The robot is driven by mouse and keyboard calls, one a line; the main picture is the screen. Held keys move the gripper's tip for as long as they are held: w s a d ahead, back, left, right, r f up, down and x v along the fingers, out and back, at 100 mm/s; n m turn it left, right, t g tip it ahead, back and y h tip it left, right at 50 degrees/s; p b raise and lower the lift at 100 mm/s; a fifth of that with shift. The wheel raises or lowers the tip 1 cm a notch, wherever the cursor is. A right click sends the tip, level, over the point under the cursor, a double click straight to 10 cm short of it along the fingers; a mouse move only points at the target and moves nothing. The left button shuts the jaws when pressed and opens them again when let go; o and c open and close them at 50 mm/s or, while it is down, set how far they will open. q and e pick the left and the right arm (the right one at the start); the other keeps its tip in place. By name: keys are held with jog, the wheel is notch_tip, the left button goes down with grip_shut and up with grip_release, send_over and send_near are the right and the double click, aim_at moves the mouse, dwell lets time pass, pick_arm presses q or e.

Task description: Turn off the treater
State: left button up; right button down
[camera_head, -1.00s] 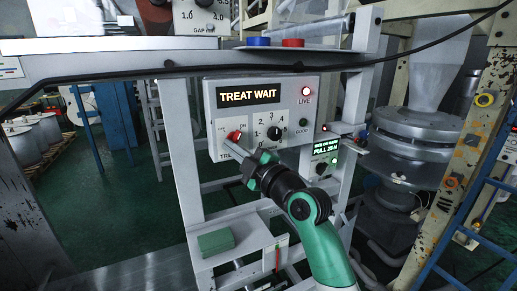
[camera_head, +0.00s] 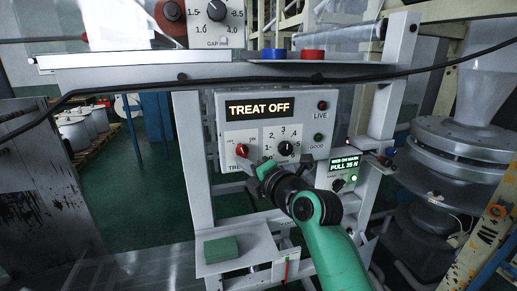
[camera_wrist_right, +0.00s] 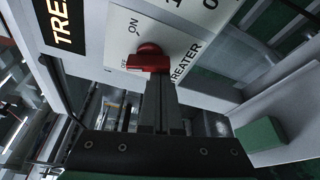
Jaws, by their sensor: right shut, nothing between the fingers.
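The treater panel (camera_head: 293,110) is a white box whose display (camera_head: 257,107) reads TREAT OFF in the head view. The red treater knob (camera_head: 242,150) is at its lower left. In the right wrist view the knob (camera_wrist_right: 149,59) has its bar toward the OFF mark, away from ON. My right gripper (camera_head: 258,167) is shut and empty, just below and right of the knob. In the wrist view its fingertips (camera_wrist_right: 160,82) end at the knob's lower edge; I cannot tell whether they touch. The LIVE lamp (camera_head: 322,105) is dark red. My left gripper is not in view.
A black numbered dial (camera_head: 286,148) sits right of the red knob. A smaller box with a green display (camera_head: 344,164) is at lower right. A green block (camera_head: 220,249) rests on a shelf below. A black cable (camera_head: 330,78) crosses above the panel.

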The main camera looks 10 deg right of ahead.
jog(key=a+f+b, duration=0.2)
jog(key=f, duration=0.1)
jog(key=shift+s+a+f, duration=0.15)
jog(key=shift+a+f, duration=0.05)
jog(key=shift+f, duration=0.05)
jog(key=p, duration=0.2)
send_near(227, 172)
jog(key=r, duration=0.2)
pick_arm(q)
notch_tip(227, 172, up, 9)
jog(key=p, duration=0.8)
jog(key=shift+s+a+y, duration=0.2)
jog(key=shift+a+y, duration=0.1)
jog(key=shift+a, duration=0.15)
pick_arm(e)
jog(key=v, duration=0.4)
jog(key=shift+s+a+f, duration=0.1)
jog(key=shift+s+a, duration=0.15)
jog(key=shift+a, duration=0.15)
